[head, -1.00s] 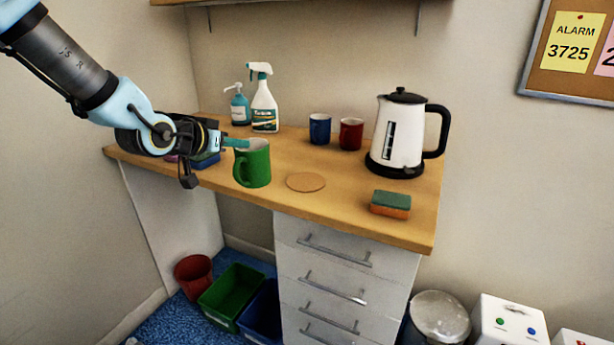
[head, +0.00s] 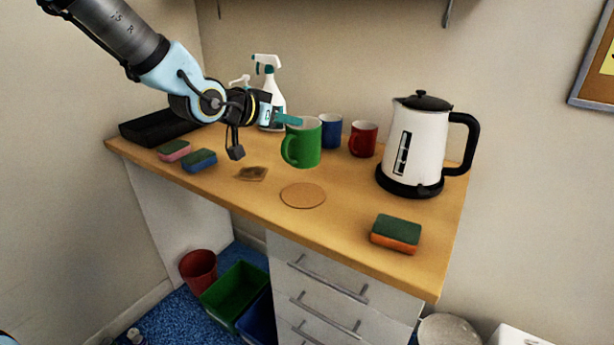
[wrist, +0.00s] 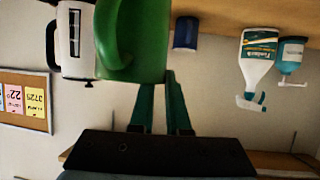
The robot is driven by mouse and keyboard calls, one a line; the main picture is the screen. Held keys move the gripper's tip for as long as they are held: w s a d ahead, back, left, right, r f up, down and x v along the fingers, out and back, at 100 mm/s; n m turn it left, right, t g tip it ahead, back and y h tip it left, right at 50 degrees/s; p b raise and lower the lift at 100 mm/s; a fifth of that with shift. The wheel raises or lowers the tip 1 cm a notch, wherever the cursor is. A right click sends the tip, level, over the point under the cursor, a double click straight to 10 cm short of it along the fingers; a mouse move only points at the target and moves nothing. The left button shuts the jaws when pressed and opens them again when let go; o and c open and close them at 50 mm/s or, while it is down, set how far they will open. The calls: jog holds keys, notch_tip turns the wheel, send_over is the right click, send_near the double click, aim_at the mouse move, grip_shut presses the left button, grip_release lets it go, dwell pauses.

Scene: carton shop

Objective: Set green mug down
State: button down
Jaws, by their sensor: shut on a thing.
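The green mug (head: 306,145) is held upright by my gripper (head: 290,120), which is shut on its rim side from the left. The mug appears raised above the wooden counter (head: 240,198), beyond the round cork coaster (head: 303,195). In the wrist view the mug (wrist: 133,40) shows upside down between the tips of my teal gripper fingers (wrist: 160,80). The coaster is bare.
A blue mug (head: 331,132), a red mug (head: 363,139) and a white kettle (head: 412,150) stand behind and right. A green-orange sponge (head: 396,233) lies front right. A brown packet (head: 251,173) lies left of the coaster. Two sponges (head: 199,160) (head: 174,150) lie further left.

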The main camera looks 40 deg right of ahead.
aim_at(290, 156)
notch_tip(290, 156, down, 9)
jog(key=shift+r+p, duration=0.1)
jog(key=shift+p, duration=0.4)
jog(key=c, duration=0.9)
grip_release()
jog(key=shift+o, duration=0.2)
jog(key=b+v, duration=0.1)
jog(key=v, duration=1.1)
